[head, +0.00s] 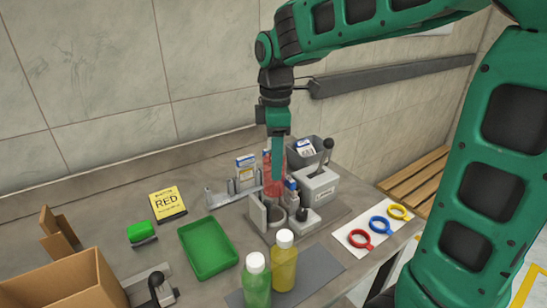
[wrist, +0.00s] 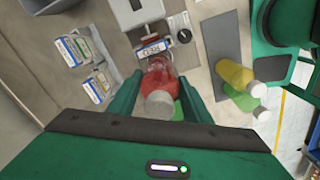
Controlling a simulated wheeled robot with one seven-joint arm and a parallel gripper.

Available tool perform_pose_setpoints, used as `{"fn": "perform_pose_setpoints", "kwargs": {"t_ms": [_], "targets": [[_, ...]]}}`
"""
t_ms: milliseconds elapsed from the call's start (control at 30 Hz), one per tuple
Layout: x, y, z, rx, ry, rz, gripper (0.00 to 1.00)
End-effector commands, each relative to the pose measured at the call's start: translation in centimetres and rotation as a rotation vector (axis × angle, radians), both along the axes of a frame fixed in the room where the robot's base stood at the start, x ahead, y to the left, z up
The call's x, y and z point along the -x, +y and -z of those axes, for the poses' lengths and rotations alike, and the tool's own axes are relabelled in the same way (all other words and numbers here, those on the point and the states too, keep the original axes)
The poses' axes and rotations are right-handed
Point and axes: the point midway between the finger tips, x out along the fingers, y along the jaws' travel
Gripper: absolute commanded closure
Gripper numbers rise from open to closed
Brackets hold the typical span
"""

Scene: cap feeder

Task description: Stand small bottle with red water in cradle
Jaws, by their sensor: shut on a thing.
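The small bottle with red water (head: 268,187) is between the fingers of my gripper (head: 277,172), which is shut on it. In the wrist view the bottle (wrist: 159,76) shows its pale cap towards the camera, between the two green fingers (wrist: 160,97). In the head view the bottle is roughly upright, partly hidden by a finger. A grey fixture, seemingly the cradle (head: 257,213), stands just below and in front of it. I cannot tell whether the bottle's base touches it.
A yellow-water bottle (head: 284,262) and a green-water bottle (head: 257,282) stand on a dark mat at the front. A grey lever device (head: 318,187) is close on the right.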

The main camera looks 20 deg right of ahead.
Motion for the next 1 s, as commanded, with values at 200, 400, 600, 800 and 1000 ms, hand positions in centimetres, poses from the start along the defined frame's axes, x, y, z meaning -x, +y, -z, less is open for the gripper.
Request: {"fn": "perform_pose_setpoints", "kwargs": {"t_ms": [200,400,600,800,1000], "targets": [[0.0,0.0,0.8,0.000,0.000,0.000,0.85],[0.0,0.0,1.6,0.000,0.001,0.000,0.85],[0.0,0.0,1.8,0.000,-0.001,0.000,0.85],[0.0,0.0,1.8,0.000,0.000,0.001,0.85],[0.0,-0.1,2.8,0.001,0.001,0.001,0.85]]}}
